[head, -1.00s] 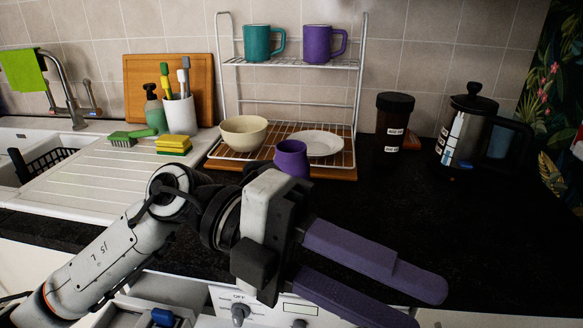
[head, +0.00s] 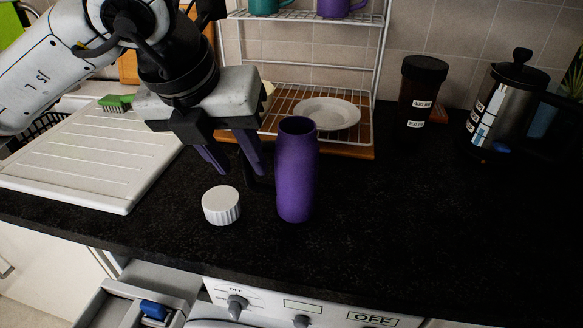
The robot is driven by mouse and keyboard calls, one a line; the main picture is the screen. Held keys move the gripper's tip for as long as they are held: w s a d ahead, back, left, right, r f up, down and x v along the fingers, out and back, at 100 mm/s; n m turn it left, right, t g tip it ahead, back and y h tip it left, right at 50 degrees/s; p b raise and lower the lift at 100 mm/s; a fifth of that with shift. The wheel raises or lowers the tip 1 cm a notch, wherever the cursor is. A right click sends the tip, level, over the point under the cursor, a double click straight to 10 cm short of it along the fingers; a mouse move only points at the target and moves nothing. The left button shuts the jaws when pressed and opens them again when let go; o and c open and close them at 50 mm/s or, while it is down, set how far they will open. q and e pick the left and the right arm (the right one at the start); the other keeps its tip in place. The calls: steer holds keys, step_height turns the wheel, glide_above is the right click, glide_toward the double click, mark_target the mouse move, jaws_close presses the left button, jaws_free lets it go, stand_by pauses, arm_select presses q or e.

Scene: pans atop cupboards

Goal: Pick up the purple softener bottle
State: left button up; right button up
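The purple softener bottle (head: 297,172) stands upright and uncovered at the top on the black worktop in the head view. A white ridged cap (head: 221,206) lies on the worktop just left of it. My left gripper (head: 242,172) hangs at the upper left of the bottle with its purple fingers pointing down. A gap shows between the fingers, with nothing held in it. The gripper is apart from the bottle. My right gripper is not in view.
A wire rack (head: 368,100) with a white plate (head: 327,113) stands behind the bottle. A dark jar (head: 424,85) and a cafetière (head: 497,110) stand at the back right. A drawer (head: 110,308) is pulled out below the worktop. The worktop right of the bottle is clear.

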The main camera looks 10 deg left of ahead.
mark_target(243, 164)
arm_select(q)
steer(key=shift+p+x, duration=0.35)
steer(key=shift+x, duration=2.35)
steer(key=shift+w+a+r, duration=0.1)
steer(key=shift+w, duration=0.1)
jaws_close()
steer(key=shift+r, duration=0.15)
